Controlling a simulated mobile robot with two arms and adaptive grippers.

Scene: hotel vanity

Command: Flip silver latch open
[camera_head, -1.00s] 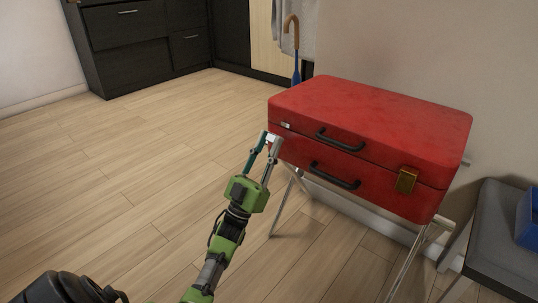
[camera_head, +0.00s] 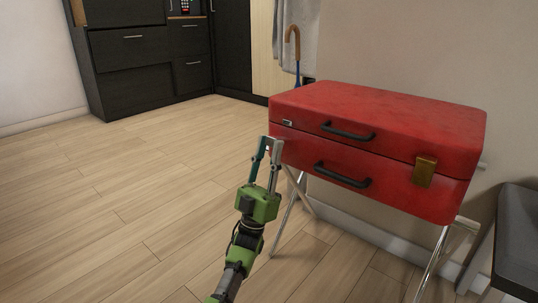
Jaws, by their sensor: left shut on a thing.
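The red suitcase (camera_head: 385,125) lies closed on a folding stand, with two black handles on its front. A small silver latch plate (camera_head: 287,122) shows near the left end of its front, on the upper half. My left gripper (camera_head: 270,140) is at the suitcase's front left corner, just below and left of this plate. It is shut on the silver latch's lower part, which the fingertips hide; a narrow gap shows between the fingers. A gold latch (camera_head: 424,172) on the right of the front spans the seam. My right gripper is not in view.
The metal stand legs (camera_head: 287,212) are under the suitcase. A dark grey seat (camera_head: 518,245) is at the lower right. A cane (camera_head: 294,50) hangs by the back wall. Dark cabinets (camera_head: 150,60) stand at the back left. The wooden floor on the left is clear.

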